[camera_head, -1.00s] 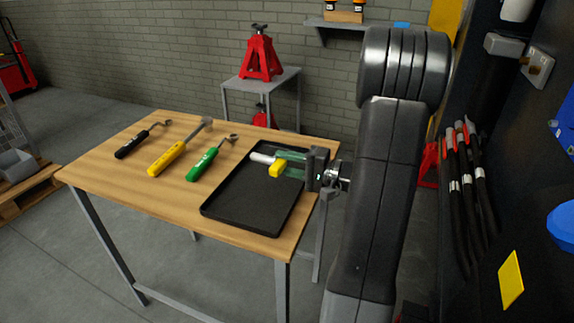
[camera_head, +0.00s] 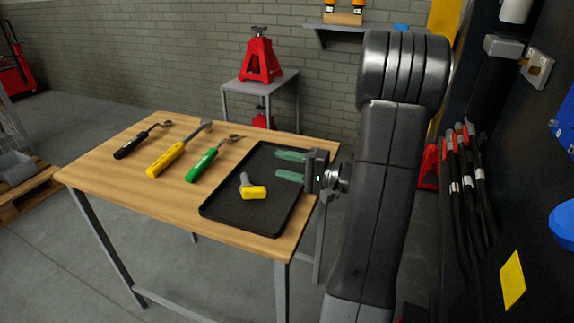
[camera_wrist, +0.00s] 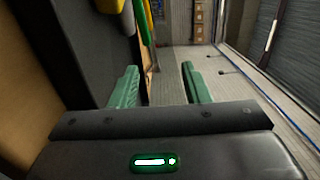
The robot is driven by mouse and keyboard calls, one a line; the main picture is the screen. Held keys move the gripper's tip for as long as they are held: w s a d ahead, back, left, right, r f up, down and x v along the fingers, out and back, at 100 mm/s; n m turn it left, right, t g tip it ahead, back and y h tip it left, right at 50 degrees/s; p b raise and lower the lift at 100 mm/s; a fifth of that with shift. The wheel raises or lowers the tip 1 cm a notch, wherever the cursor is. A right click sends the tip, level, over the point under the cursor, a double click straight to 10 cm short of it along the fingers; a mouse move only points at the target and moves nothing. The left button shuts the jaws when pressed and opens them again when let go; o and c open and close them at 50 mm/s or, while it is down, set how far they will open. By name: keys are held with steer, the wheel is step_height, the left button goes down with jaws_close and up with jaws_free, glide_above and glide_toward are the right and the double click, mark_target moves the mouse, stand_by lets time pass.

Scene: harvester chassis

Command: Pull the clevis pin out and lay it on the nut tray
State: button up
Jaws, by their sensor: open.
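The clevis pin (camera_head: 250,187) has a grey shank and a yellow handle. It lies on the black nut tray (camera_head: 234,212) in the head view, near the tray's middle. My gripper (camera_head: 290,166) is to the right of and behind the pin, over the tray's far right part. Its two green fingers are apart with nothing between them. In the wrist view my gripper (camera_wrist: 158,84) also shows open and empty. A yellow shape at the top left of the wrist view (camera_wrist: 112,5) may be the pin's handle.
The wooden table (camera_head: 130,188) holds a black-handled tool (camera_head: 140,142), a yellow-handled tool (camera_head: 175,155) and a green-handled tool (camera_head: 207,162) left of the tray. Behind stands a red jack stand (camera_head: 260,58) on a small grey table (camera_head: 277,84). Dark machinery with hoses (camera_head: 468,185) is at the right.

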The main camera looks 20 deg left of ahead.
steer(key=shift+f, duration=0.3)
steer(key=d+p, duration=0.2)
steer(key=d, duration=1.2)
steer(key=shift+s+r+p, duration=0.2)
steer(key=shift+r+p, duration=0.05)
steer(key=shift+p, duration=0.1)
steer(key=shift+a, duration=0.1)
